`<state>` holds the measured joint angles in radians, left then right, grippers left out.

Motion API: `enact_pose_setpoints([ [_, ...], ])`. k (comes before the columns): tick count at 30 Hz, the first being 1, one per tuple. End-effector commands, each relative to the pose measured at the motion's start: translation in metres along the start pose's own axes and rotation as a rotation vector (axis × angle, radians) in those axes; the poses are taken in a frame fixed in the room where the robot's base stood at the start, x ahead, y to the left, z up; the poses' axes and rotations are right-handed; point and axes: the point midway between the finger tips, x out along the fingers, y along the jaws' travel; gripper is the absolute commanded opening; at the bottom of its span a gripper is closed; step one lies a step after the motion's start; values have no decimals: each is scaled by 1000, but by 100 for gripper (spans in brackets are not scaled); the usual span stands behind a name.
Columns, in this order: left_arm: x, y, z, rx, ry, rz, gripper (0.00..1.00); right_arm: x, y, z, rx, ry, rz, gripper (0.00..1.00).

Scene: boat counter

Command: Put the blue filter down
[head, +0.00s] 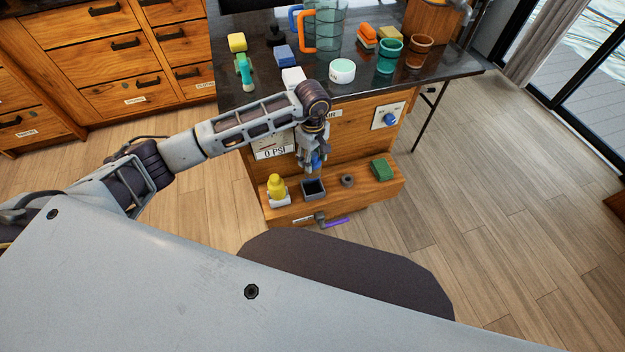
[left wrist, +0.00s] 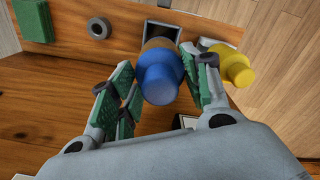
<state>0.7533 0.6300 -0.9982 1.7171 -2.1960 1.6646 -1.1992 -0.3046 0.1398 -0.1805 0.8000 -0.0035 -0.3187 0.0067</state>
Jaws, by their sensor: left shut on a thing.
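The blue filter (left wrist: 158,78) is between the green-padded fingers of my left gripper (left wrist: 150,85), which is shut on it. In the head view my left gripper (head: 314,163) reaches down above the low wooden ledge (head: 340,192), with only a bit of the blue filter (head: 317,161) showing. Below it on the ledge is a dark, open square holder (head: 314,187). It also shows in the left wrist view (left wrist: 164,29), just beyond the filter, which hides part of it. I cannot tell whether they touch. My right gripper is not in view.
On the ledge, a yellow filter-like piece (head: 276,186) stands left of the holder. A grey ring (head: 347,180) and a green block (head: 382,169) lie to its right. A purple-handled lever (head: 334,223) is on the front. The dark counter (head: 265,82) above bears cups, sponges and a jug.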

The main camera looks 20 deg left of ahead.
Motion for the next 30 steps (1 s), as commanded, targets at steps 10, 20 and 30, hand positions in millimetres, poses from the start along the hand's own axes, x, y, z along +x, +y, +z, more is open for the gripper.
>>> enact_pose_setpoints([
  [10,44,-1,0,-1,-1,-2,32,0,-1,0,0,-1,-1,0],
  [20,49,0,0,-1,-1,0,32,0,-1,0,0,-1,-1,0],
  [30,68,-1,1,-1,-2,-3,32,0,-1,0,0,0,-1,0],
])
